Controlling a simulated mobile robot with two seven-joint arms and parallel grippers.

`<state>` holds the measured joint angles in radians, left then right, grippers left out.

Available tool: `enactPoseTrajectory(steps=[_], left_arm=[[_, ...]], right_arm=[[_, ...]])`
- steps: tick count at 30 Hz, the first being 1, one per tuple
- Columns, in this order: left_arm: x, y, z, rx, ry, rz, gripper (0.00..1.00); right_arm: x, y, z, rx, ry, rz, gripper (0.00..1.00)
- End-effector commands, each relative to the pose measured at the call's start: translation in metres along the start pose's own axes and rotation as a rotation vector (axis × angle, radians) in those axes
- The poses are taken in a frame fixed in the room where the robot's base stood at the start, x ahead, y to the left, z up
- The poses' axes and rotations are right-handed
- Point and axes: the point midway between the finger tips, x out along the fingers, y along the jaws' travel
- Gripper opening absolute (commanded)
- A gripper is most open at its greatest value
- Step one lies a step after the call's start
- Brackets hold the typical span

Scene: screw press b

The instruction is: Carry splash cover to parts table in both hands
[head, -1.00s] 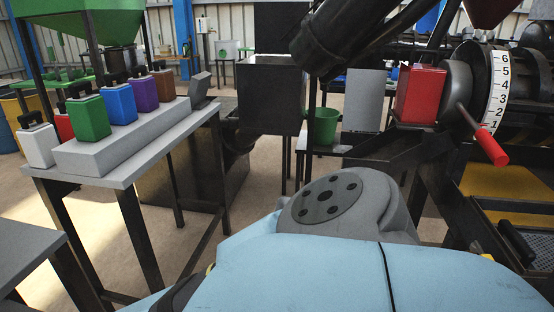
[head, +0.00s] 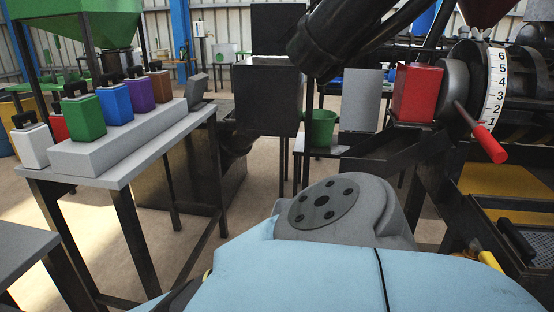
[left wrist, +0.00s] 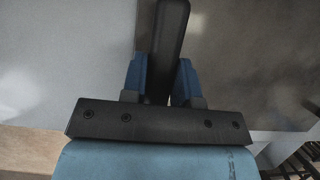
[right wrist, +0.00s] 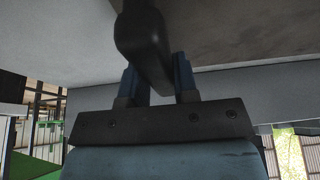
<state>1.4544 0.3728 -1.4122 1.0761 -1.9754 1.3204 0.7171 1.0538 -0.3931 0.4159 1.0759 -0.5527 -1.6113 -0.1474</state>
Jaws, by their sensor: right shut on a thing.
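The splash cover shows only close up as a brownish-grey panel with dark bar handles, in the left wrist view (left wrist: 240,60) and the right wrist view (right wrist: 235,35). My left gripper (left wrist: 160,85) has its blue fingers on both sides of one dark handle (left wrist: 170,35). My right gripper (right wrist: 162,82) is shut on another dark handle (right wrist: 142,40). The head view shows neither gripper nor the cover. I cannot tell for sure which table is the parts table; a bare grey tabletop (head: 25,250) is at the lower left of the head view.
A grey table (head: 125,170) at left bears a step with several coloured jugs. A machine with a numbered dial (head: 495,95) and red-handled lever (head: 488,143) stands at right. Some floor between is clear.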

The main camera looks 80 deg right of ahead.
Motion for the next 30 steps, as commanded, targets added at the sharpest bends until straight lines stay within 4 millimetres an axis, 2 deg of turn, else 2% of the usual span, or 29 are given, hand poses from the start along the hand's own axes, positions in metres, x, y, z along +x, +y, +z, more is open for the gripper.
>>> enactPoseTrajectory(steps=[1,3,9,13,19,21,22,30], left_arm=[[-0.0011,0.0004,0.0009,-0.001,-0.002,0.0,0.37],[-0.001,0.0003,0.0008,-0.001,-0.002,0.0,0.53],[-0.0006,0.0002,0.0004,0.0,-0.001,0.0,0.53],[-0.0005,0.0001,0.0003,0.0,-0.001,0.0,0.83],[-0.0003,0.0,0.0002,0.0,0.0,0.0,0.83],[0.0009,0.0001,-0.0006,0.0,0.001,0.001,0.99],[0.0008,0.0001,-0.0005,0.0,0.001,0.001,1.0],[-0.0031,0.0001,0.0002,0.0,0.0,0.0,1.0]], right_arm=[[-0.0014,0.0004,-0.0008,0.001,0.002,0.001,0.0],[-0.0014,0.0004,-0.0008,0.001,0.002,0.001,0.0],[-0.0015,0.0002,-0.0008,0.001,0.002,0.0,0.0],[-0.0016,0.0002,-0.0009,0.001,0.002,0.0,0.0],[-0.0016,0.0001,-0.0009,0.001,0.002,0.0,0.0],[-0.0003,0.0001,-0.0001,0.001,0.0,0.0,0.0],[-0.0003,0.0001,-0.0001,0.0,0.0,0.0,0.0],[-0.0009,0.0,-0.0004,0.0,0.001,0.0,0.0]])
